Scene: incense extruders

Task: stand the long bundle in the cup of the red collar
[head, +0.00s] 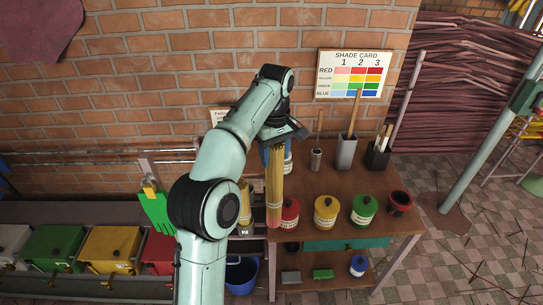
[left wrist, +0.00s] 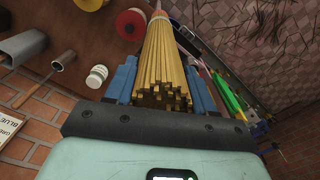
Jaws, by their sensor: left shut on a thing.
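The long bundle (head: 274,180) is a sheaf of thin tan sticks with a pinkish lower end. It hangs close to upright from my left gripper (head: 281,140), which is shut on its upper part. In the left wrist view, the blue fingers (left wrist: 160,88) flank the bundle (left wrist: 160,55). A red round pot (head: 290,213) with a pale label stands on the table just right of the bundle's lower end. It shows as a red ring in the left wrist view (left wrist: 123,24). I cannot tell whether this is the red collar or whether the bundle touches it. My right gripper is out of view.
A yellow pot (head: 326,212), a green pot (head: 364,210) and a dark red-rimmed container (head: 400,203) stand to the right on the brown table (head: 330,180). Behind are a grey holder (head: 346,152) and a black holder (head: 378,158) with sticks. Coloured bins (head: 110,248) line the left.

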